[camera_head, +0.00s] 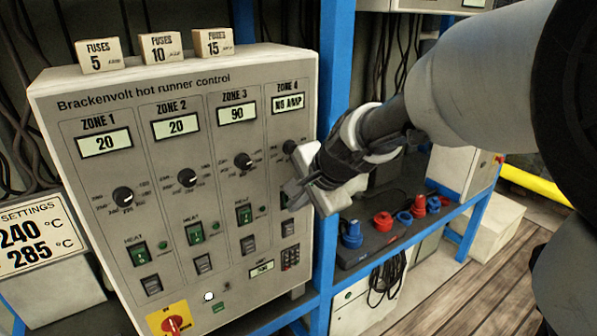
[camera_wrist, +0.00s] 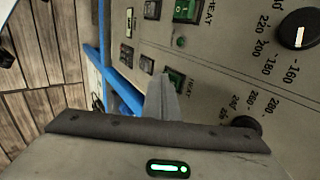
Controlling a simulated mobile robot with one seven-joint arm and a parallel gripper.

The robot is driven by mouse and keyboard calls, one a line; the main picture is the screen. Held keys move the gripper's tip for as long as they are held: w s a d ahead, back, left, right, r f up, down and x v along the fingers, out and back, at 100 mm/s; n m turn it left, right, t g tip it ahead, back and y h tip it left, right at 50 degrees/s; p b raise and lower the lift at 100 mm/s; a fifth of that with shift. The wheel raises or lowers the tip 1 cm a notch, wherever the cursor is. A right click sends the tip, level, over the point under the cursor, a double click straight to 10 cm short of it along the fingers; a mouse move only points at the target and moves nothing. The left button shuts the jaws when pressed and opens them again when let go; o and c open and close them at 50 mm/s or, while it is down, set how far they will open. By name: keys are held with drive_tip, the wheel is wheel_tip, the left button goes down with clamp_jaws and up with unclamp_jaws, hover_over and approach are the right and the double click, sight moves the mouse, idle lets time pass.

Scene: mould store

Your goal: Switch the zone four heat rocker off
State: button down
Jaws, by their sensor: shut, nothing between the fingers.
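The grey Brackenvolt control panel (camera_head: 190,160) has zone columns 1 to 4. The zone four display (camera_head: 288,103) reads something like "NO AMP". My gripper (camera_head: 290,192) is shut and empty in front of the zone four column, hiding most of its heat rocker in the head view. The zone four dial (camera_wrist: 245,125) is at the lower right.
The zone three heat rocker (camera_head: 244,213) is green and close by on the left. Below are black switches (camera_head: 248,244), a keypad (camera_head: 290,258) and a red-yellow main switch (camera_head: 174,324). A blue post (camera_head: 333,80) stands right of the panel. Fuse boxes (camera_head: 160,47) sit on top.

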drive_tip(key=shift+w+a+f+b, duration=0.1)
drive_tip(key=shift+w+b, duration=0.05)
drive_tip(key=shift+b, duration=0.85)
drive_tip(key=shift+r+p, duration=0.75)
drive_tip(key=shift+r, duration=0.05)
